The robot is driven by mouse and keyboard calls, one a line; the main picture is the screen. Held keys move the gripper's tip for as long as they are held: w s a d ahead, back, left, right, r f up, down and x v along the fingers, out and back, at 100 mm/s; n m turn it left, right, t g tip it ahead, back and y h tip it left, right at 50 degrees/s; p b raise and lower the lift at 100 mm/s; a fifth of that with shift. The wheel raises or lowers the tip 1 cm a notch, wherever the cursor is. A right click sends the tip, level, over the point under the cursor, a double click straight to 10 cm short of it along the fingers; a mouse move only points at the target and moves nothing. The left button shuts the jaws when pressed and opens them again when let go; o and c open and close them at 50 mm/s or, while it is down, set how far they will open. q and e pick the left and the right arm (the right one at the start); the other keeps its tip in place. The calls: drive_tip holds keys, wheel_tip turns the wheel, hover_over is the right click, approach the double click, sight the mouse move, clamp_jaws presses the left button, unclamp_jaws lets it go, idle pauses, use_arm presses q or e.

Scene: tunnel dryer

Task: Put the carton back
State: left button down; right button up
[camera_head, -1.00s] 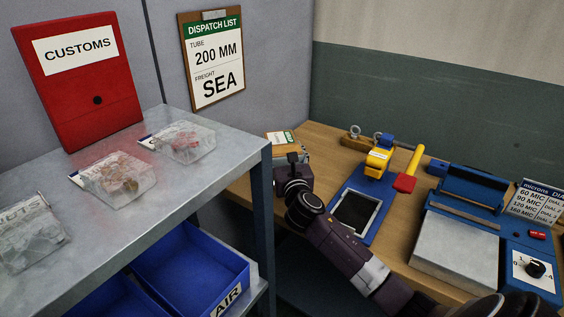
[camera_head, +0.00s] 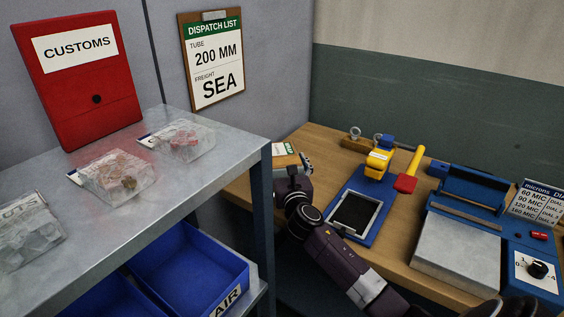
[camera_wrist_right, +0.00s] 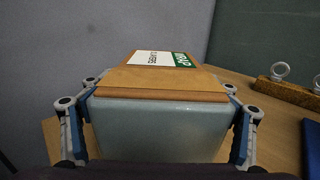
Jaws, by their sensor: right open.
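A box-like thing with a brown top and a green-and-white label stands at the back left of the wooden bench; I take it for the carton (camera_head: 284,150). In the right wrist view the carton (camera_wrist_right: 160,82) fills the middle, with a pale grey-blue front face below its brown edge. My right gripper (camera_head: 297,166) is at its near side and hides part of it in the head view. In the wrist view my right gripper (camera_wrist_right: 160,98) is open, one finger on each side of the box; I cannot tell whether they touch it. My left gripper is not in view.
A blue device with a grey-framed dark pad (camera_head: 355,213) and yellow head stands right of my right arm, with a blue sealer (camera_head: 458,247) beyond. A metal shelf (camera_head: 215,150) with several clear packs is at left, blue bins (camera_head: 205,262) below. The red CUSTOMS box (camera_head: 78,85) stands behind.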

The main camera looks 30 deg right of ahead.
drive_tip(key=shift+r, duration=0.1)
drive_tip(key=v, duration=1.2)
